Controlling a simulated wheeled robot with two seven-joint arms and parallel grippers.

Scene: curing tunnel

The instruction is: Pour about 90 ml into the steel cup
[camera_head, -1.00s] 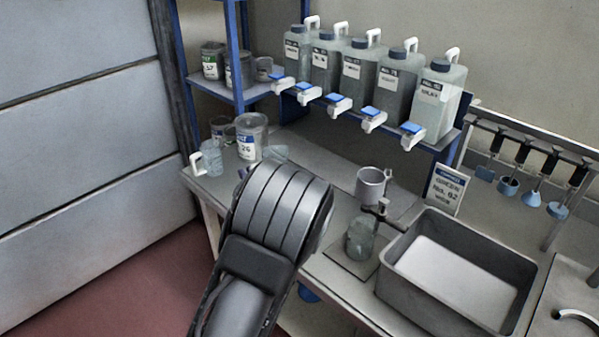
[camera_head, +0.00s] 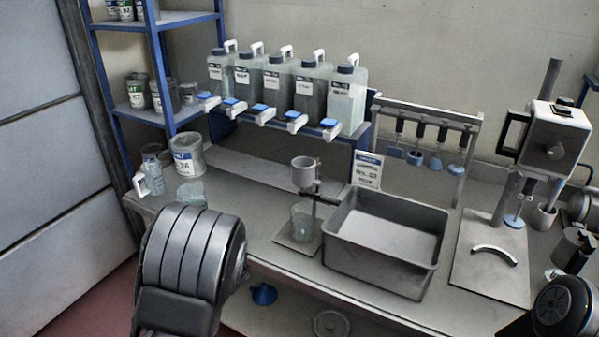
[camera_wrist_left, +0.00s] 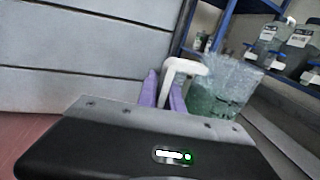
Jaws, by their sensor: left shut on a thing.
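The steel cup (camera_head: 304,172) is a small grey cup held on a stand in the middle of the bench. A clear glass beaker (camera_head: 302,222) stands below it on a flat plate. In the left wrist view my left gripper (camera_wrist_left: 165,88) is shut on the white handle of a clear jug (camera_wrist_left: 222,90) with a greenish tint. Its level is hard to read. In the head view my arm hides that gripper; a clear vessel showing just above the arm (camera_head: 190,193) appears to be this jug. My right gripper cannot be made out.
Several tapped containers (camera_head: 347,98) line the back rack. A deep grey tray (camera_head: 335,250) sits right of the stand. A press-like machine (camera_head: 550,135) stands farther right.

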